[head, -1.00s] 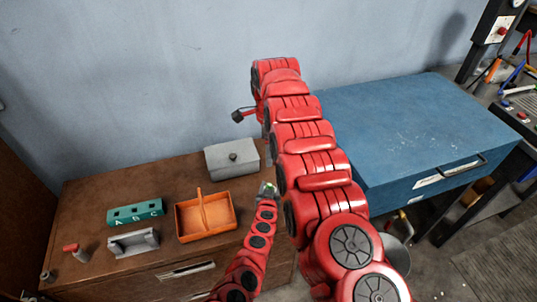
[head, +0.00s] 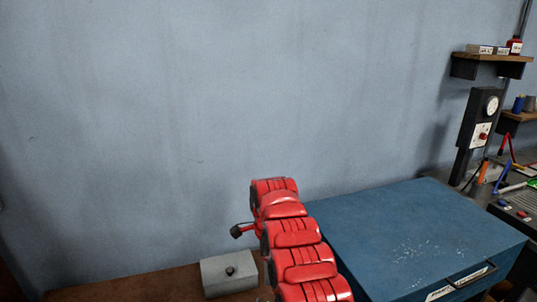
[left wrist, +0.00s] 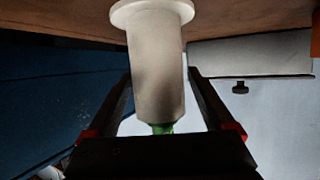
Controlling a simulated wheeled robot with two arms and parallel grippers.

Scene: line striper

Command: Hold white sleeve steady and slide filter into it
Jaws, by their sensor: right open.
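The white sleeve (left wrist: 157,75), a tube with a wide flange at its top in the left wrist view, stands between the fingers of my left gripper (left wrist: 160,85). I cannot make out the filter in either view.
A grey box (head: 229,275) with a dark knob stands on the brown cabinet top (head: 140,285). A shelf (head: 490,66) and a dark gauge post (head: 481,130) are at far right. The wall above is bare.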

